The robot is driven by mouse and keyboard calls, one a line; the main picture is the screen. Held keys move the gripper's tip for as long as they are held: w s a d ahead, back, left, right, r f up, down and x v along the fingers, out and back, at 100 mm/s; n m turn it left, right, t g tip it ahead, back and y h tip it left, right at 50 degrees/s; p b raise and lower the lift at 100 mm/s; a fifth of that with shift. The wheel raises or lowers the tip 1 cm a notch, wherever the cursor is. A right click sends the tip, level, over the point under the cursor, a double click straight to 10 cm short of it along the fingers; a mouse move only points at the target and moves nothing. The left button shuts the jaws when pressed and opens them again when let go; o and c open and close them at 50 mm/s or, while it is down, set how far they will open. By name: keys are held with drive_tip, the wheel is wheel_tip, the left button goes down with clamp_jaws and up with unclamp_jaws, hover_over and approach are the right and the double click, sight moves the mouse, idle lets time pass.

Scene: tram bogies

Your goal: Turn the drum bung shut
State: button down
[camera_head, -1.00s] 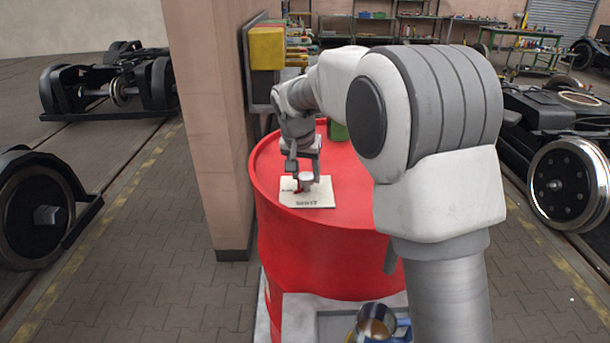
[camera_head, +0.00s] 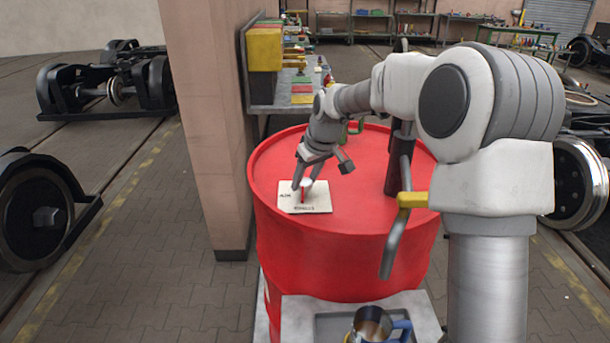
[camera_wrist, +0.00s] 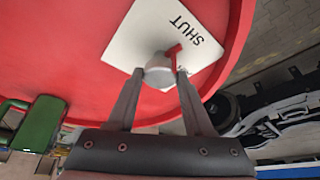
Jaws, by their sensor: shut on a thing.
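The red drum (camera_head: 330,265) stands in front of me. On its lid lies a white plate (camera_head: 320,203) with lettering; in the wrist view the word SHUT reads along one edge of the plate (camera_wrist: 135,40). The grey round bung (camera_wrist: 158,68) sits at the plate, with a red pointer (camera_wrist: 173,50) directed towards the SHUT lettering. In the head view the pointer (camera_head: 303,192) faces the drum's front. My gripper (camera_head: 303,184) comes down tilted onto the bung. In the wrist view my gripper (camera_wrist: 159,75) is shut on it, one finger on each side.
A dark upright pipe (camera_head: 400,165) with a yellow-banded grey lever (camera_head: 400,220) rises at the drum's right. A mug (camera_head: 375,325) stands in front of the drum. A pillar (camera_head: 215,130) is close on the left. A shelf of coloured items (camera_head: 295,85) is behind.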

drive_tip(key=shift+n+g+y, duration=0.3)
drive_tip(key=shift+n, duration=0.7)
drive_tip(key=shift+c, duration=1.5)
unclamp_jaws()
drive_tip(key=v, duration=1.7)
drive_tip(key=shift+r+p, duration=0.2)
drive_tip(key=shift+p, duration=0.15)
drive_tip(key=shift+d, duration=0.15)
